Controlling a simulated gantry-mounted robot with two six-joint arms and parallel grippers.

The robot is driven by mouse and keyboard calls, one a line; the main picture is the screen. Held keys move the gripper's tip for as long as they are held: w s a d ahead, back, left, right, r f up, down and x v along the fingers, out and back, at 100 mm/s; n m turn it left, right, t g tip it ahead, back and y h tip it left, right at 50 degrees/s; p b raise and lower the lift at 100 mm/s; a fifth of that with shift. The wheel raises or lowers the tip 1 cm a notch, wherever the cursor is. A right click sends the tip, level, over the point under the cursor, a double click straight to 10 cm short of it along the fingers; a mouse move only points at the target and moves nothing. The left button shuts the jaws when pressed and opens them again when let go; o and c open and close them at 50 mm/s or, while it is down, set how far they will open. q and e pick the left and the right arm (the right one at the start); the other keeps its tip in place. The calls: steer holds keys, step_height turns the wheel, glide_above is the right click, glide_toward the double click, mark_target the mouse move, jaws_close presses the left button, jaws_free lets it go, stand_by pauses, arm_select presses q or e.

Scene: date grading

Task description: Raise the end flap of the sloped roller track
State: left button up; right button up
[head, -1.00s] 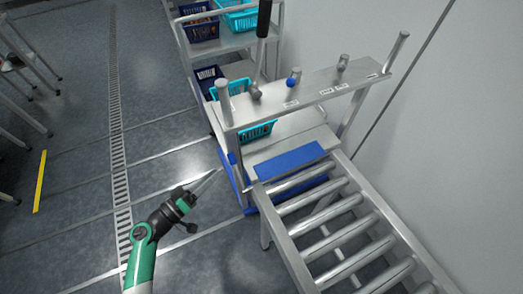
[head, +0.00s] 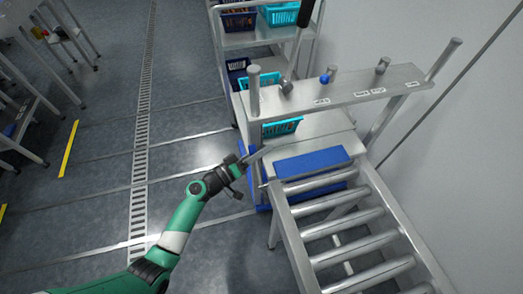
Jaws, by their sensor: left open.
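The sloped roller track (head: 345,222) runs from the lower right up to a grey stand. At its upper end lies a flat blue panel (head: 312,162), which looks like the end flap; it lies low, close to the top roller. My left gripper (head: 266,152) is at the left side of the stand, its thin grey fingers pointing right toward the panel's left end. It is open and holds nothing visible. Whether its tips touch the stand or panel I cannot tell. My right gripper is not in view.
A grey crossbar shelf (head: 350,90) with posts and small knobs stands above the panel. Teal (head: 283,127) and dark blue baskets (head: 238,20) sit behind on shelves. A wall is at right; open floor (head: 100,200) with a drain lies left.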

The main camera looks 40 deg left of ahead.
arm_select(q)
jaws_close()
stand_by(1.4)
